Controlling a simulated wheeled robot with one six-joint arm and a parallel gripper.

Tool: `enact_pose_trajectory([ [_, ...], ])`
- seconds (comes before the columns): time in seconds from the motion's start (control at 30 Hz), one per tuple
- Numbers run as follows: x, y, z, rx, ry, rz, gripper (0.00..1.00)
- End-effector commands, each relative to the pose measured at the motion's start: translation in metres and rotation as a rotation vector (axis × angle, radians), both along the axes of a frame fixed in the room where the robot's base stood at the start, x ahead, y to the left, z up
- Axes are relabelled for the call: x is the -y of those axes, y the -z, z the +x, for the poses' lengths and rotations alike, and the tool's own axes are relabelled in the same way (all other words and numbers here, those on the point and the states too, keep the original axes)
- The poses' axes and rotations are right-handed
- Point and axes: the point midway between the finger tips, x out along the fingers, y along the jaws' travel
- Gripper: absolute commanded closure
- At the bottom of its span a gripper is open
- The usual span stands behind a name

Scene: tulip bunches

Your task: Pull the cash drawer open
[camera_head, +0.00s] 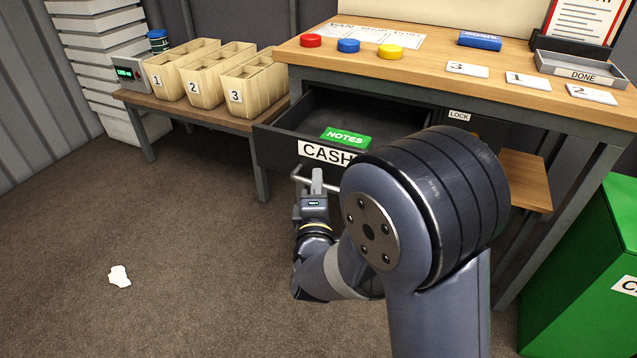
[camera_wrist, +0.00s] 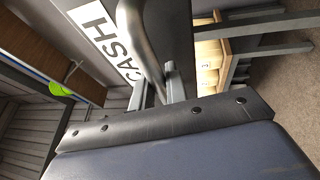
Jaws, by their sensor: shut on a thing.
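The cash drawer (camera_head: 274,146) is pulled out from under the wooden bench, its inside visible from above. A green block marked NOTES (camera_head: 346,136) lies in it. The drawer's front carries a CASH label (camera_head: 325,152) and a metal bar handle (camera_head: 300,175). My gripper (camera_head: 317,182) is at the handle, low in front of the drawer. In the wrist view my gripper's two fingers (camera_wrist: 156,88) are shut on the grey handle bar (camera_wrist: 152,45), beside the CASH label. My arm hides the right part of the drawer front in the head view.
The bench top (camera_head: 430,75) holds red, blue and yellow discs, numbered cards and a DONE tray (camera_head: 578,70). Numbered bins (camera_head: 254,85) stand on a low side table at left. A green box (camera_head: 590,270) is at right. A white scrap (camera_head: 119,276) lies on open floor.

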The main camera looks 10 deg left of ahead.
Motion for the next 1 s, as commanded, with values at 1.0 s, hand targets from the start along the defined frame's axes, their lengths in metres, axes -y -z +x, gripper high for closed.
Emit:
enact_pose_trajectory([
  [1.0, 0.005, 0.013, -0.077, -0.003, -0.006, -0.002, 0.64],
])
